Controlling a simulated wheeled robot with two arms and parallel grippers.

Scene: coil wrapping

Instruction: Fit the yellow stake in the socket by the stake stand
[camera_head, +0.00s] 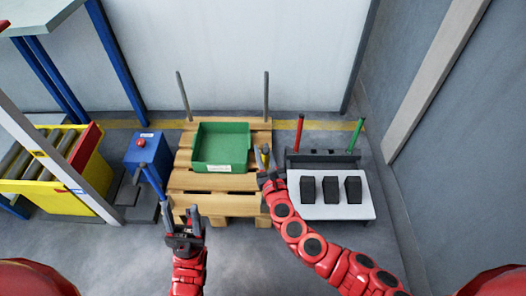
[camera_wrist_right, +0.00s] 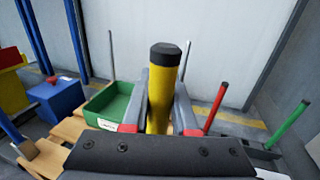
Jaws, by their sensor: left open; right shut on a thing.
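The yellow stake (camera_head: 265,152) with a black top is upright in my right gripper (camera_head: 265,170), beside the right edge of the pallet. In the right wrist view the stake (camera_wrist_right: 160,100) stands between the two fingers, and its lower end is hidden. The dark stake stand (camera_head: 322,158) is to the right, with a red stake (camera_head: 299,132) and a green stake (camera_head: 356,135) upright in it. I cannot make out the socket in either view. My left gripper (camera_head: 183,222) is open and empty in front of the pallet.
A wooden pallet (camera_head: 232,204) carries a green bin (camera_head: 221,167), with grey posts behind. A white table (camera_head: 331,207) with several black blocks stands before the stand. A blue box (camera_head: 148,152) with a red button and a yellow roller conveyor (camera_head: 50,186) are left. Floor right is clear.

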